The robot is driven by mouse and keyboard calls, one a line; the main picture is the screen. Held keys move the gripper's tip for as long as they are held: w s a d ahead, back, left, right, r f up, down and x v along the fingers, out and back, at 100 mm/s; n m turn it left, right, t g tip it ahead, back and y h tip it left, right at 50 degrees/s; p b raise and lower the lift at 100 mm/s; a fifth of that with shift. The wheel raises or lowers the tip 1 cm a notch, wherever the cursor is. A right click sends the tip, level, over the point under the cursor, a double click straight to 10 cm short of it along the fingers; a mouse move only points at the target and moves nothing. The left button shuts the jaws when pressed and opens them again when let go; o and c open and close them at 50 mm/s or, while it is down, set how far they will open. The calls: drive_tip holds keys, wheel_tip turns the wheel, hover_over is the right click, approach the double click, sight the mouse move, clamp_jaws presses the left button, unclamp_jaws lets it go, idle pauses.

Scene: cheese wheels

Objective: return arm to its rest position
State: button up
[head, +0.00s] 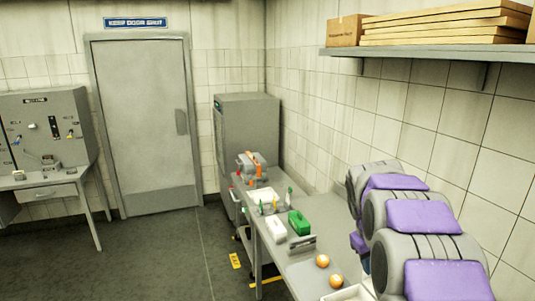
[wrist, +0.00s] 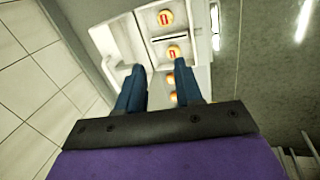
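My arm fills the right side of the head view, its grey and purple links folded close to the tiled wall and over the near end of the bench (head: 300,270). My gripper (wrist: 160,65) shows in the wrist view with its two dark blue fingers apart and nothing held between them. Its fingertips are hidden in the head view. Two orange-yellow cheese wheels (head: 323,261) lie on the bench in the head view.
A white tray (head: 348,293) is at the bench's near end, partly cut off. A green box (head: 299,223) and a white box (head: 275,228) stand farther back. A shelf (head: 430,52) with boxes is above my arm. The floor (head: 165,255) before the door is clear.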

drive_tip(key=s+a+f+m+g+y+b, duration=0.1)
drive_tip(key=s+a+f+b, duration=0.3)
drive_tip(key=s, duration=0.9)
drive_tip(key=s+a+f+m+y+b, duration=0.1)
drive_tip(key=s+a+f+b, duration=0.3)
drive_tip(key=s, duration=0.9)
drive_tip(key=s+a+f+g+y+b, duration=0.1)
drive_tip(key=s+a+f+b, duration=0.3)
drive_tip(key=s+f, duration=0.5)
drive_tip(key=s+a, duration=0.1)
drive_tip(key=s, duration=0.3)
drive_tip(key=shift+a+m+g, duration=0.3)
drive_tip(key=shift+m, duration=0.1)
